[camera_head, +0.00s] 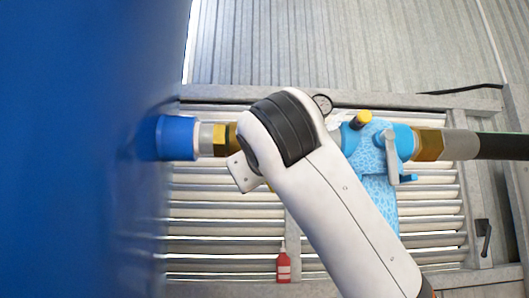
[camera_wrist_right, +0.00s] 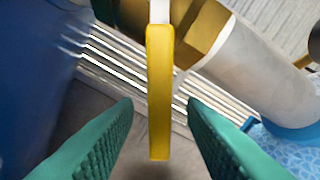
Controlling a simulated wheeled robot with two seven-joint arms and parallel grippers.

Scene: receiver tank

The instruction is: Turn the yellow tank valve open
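The yellow valve handle (camera_wrist_right: 160,95) is a flat bar that hangs down the middle of the right wrist view. It sits beside a brass fitting (camera_wrist_right: 203,30) on the pipe. My right gripper (camera_wrist_right: 160,104) has two green ridged fingers, spread apart, one on each side of the handle in the picture. Gaps show on both sides, and neither finger visibly touches it. My left gripper is in neither view.
The large blue tank (camera_head: 80,130) fills the left, with a blue outlet collar (camera_head: 175,138). A light-blue patterned pump body (camera_head: 372,160) stands right of my arm, joined to a black hose (camera_head: 505,147). A slatted metal bench lies below, with a red bottle (camera_head: 283,267).

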